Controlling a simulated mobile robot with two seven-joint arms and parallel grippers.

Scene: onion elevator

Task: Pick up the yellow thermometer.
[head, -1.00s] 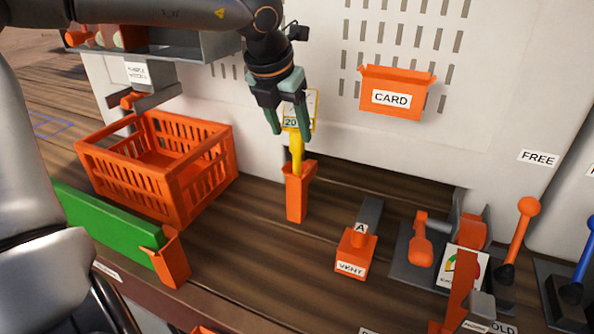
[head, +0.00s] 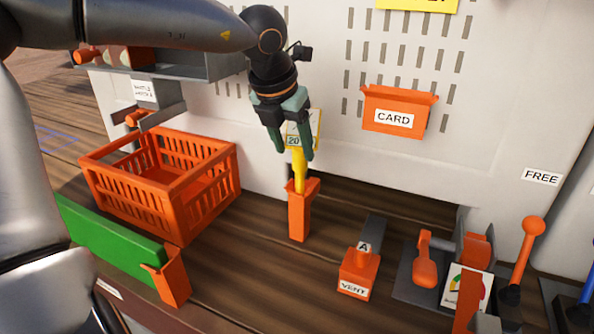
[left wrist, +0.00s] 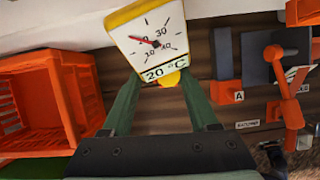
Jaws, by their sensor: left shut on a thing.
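The yellow thermometer (head: 299,172) stands upright, its lower end inside an orange holder (head: 300,217) on the wooden bench. My left gripper (head: 294,152) comes from above and is shut on the thermometer below its dial. In the left wrist view, the thermometer (left wrist: 152,40) shows a white dial with a red needle and a "20 °C" label, between the fingertips (left wrist: 158,80). How deep its lower end sits in the holder is hidden. My right gripper is not in view.
An orange basket (head: 178,213) stands left of the holder, with a green panel (head: 108,235) in front. An orange VENT block (head: 358,283) and levers (head: 527,250) stand to the right. An orange CARD tray (head: 397,112) hangs on the white wall behind.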

